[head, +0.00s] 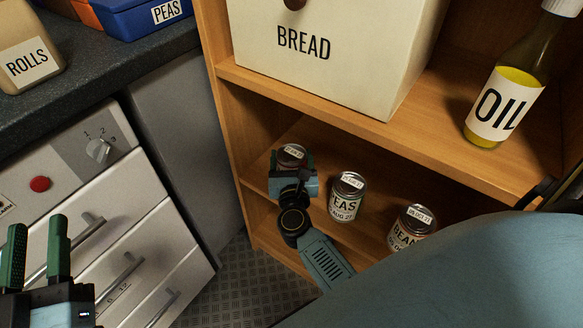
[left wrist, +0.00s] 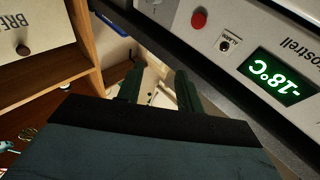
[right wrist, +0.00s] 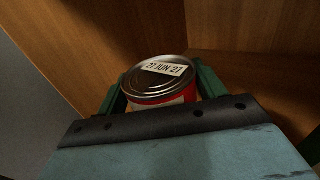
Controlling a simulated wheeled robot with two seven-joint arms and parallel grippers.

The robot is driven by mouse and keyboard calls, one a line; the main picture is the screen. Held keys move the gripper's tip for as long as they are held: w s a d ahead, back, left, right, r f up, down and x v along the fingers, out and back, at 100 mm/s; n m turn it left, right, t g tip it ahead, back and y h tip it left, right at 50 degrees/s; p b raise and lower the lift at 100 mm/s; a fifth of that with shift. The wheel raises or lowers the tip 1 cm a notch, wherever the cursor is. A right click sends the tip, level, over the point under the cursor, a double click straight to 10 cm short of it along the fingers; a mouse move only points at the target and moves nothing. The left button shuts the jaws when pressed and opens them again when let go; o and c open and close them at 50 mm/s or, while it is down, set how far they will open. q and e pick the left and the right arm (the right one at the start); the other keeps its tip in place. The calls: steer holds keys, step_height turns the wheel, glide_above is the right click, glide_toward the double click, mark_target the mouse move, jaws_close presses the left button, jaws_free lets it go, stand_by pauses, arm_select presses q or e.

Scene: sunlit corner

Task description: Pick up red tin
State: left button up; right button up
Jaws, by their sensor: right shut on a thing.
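The red tin (right wrist: 158,82) is in the right wrist view, with a silver lid and a label reading 27 JUN 27. It stands between the green fingers of my right gripper (right wrist: 160,95), which is shut on it. In the head view the tin's lid (head: 292,152) shows at the left end of the lower shelf, with most of its body hidden behind my right gripper (head: 293,172). My left gripper (head: 36,255) is at the lower left of the head view, its fingers apart and nothing between them. It also shows in the left wrist view (left wrist: 158,90).
A peas tin (head: 346,197) and a beans tin (head: 410,228) stand right of the red tin on the lower shelf (head: 314,212). A bread bin (head: 335,50) and an oil bottle (head: 503,103) stand on the shelf above. Drawers (head: 125,235) are at left.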

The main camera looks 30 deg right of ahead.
steer(key=c, duration=0.4)
steer(key=shift+o, duration=0.2)
steer(key=shift+r, duration=0.15)
